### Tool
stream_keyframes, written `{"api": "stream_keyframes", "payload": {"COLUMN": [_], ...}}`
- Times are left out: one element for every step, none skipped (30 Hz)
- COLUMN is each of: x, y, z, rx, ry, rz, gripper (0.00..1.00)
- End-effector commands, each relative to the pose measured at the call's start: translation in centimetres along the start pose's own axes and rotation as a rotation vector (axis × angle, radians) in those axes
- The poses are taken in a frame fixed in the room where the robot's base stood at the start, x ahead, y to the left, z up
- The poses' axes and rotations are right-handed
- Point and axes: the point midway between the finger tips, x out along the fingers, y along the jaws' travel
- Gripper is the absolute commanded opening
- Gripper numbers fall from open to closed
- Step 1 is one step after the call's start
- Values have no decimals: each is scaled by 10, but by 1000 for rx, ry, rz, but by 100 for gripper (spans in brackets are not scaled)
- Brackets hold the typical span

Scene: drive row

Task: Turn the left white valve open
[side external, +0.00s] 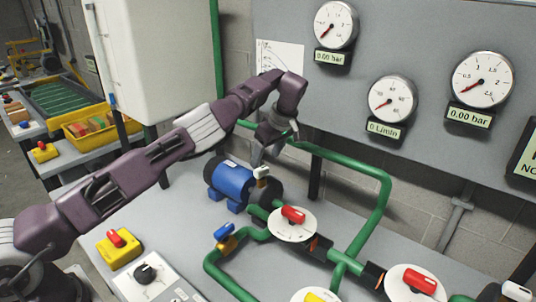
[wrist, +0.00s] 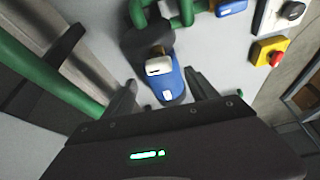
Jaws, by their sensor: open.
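The left white valve (side external: 261,171) has a small white handle and sits by the dark end of the blue pump motor (side external: 228,180). In the wrist view the white handle (wrist: 158,66) shows on a brass stem, with the blue motor (wrist: 170,87) just beyond it. My gripper (side external: 258,156) points down over the pump, close above the white handle. In the wrist view my gripper (wrist: 161,88) is open, its two fingers apart on either side of the motor, with nothing between them held. Whether a finger touches the handle cannot be told.
Green pipes (side external: 375,215) rise beside the pump. A red-handled valve (side external: 293,214), a blue-handled valve (side external: 225,233) and another white valve (side external: 517,292) stand nearby. Gauges (side external: 393,98) hang on the back panel. A yellow switch box (side external: 120,250) is at the bench's front left.

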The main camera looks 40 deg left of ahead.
Motion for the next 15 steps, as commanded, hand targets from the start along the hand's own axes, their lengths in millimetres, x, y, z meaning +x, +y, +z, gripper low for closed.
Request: {"api": "stream_keyframes", "payload": {"x": [-4,-6,-8,-10,-11,-13,-14,-14,-15,-15,-15,-15,-15,-15,-15], "y": [0,0,0,1,1,0,1,0,1,1,1,1,1,1,1], "z": [0,0,0,1,1,2,2,2,3,3,3,3,3,3,3], "rx": [1,1,2,3,4,5,6,7,8,9,9,9,9,9,9], "ry": [4,3,3,2,2,2,1,1,0,-1,-1,-1,-1,-1,-1], "rz": [3,3,3,4,5,4,5,5,5,6,6,6,6,6,6], "gripper": [67,67,67,67,67,67,67,67,67,67,67,67,67,67,67]}}
